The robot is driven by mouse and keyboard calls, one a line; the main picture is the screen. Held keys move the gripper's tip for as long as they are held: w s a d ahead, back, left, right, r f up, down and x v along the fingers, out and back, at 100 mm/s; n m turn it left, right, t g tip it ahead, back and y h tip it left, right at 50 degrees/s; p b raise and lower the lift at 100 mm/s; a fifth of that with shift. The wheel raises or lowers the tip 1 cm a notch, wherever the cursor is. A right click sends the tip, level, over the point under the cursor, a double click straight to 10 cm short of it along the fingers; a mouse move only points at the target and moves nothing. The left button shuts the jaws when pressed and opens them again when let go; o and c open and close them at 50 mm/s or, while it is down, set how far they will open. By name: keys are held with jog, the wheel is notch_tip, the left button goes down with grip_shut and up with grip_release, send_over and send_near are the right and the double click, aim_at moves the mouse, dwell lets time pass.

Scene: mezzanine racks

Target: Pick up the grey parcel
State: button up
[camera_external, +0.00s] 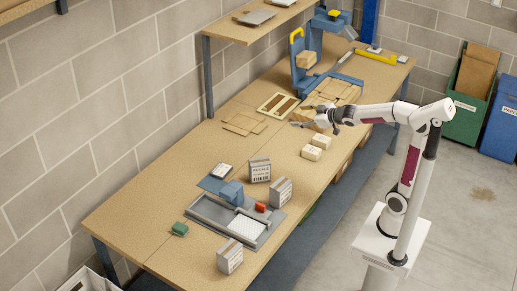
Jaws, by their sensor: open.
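Three greyish boxes with printed faces stand on the long wooden table (130,212): one box (259,169) behind the grey tray, one box (281,191) at the tray's right, and one box (230,259) near the table's front edge. I cannot tell which of them is the grey parcel. My gripper (300,116) is open, well behind all three boxes, over the far half of the table near the stacked cartons.
A grey tray (207,211) holds a blue block (231,193) and a red item (261,207). A blue stand (299,62) and cartons crowd the far end. The table's near-left part is clear.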

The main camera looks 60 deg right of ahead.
aim_at(287, 179)
jog(key=w+a+f+n+y, duration=0.7)
jog(key=w+f+y, duration=0.1)
jog(key=w+y, duration=0.25)
jog(key=s+a+f+n+g+y, duration=0.2)
jog(key=s+f+g+y, duration=0.1)
jog(key=s+f, duration=0.1)
jog(key=s+a+f+n+g+y, duration=0.2)
jog(key=s+f+g+y, duration=0.1)
jog(key=s+f+g, duration=0.1)
jog(key=s+a+f+n+g+y, duration=0.2)
jog(key=s+f+g+y, duration=0.1)
jog(key=s+f, duration=0.3)
jog(key=shift+s+f+n+g, duration=0.2)
jog(key=shift+f+n+g, duration=0.1)
jog(key=shift+f+g, duration=0.3)
jog(key=shift+r, duration=0.1)
jog(key=shift+w+a, duration=0.15)
jog(key=shift+a, duration=1.1)
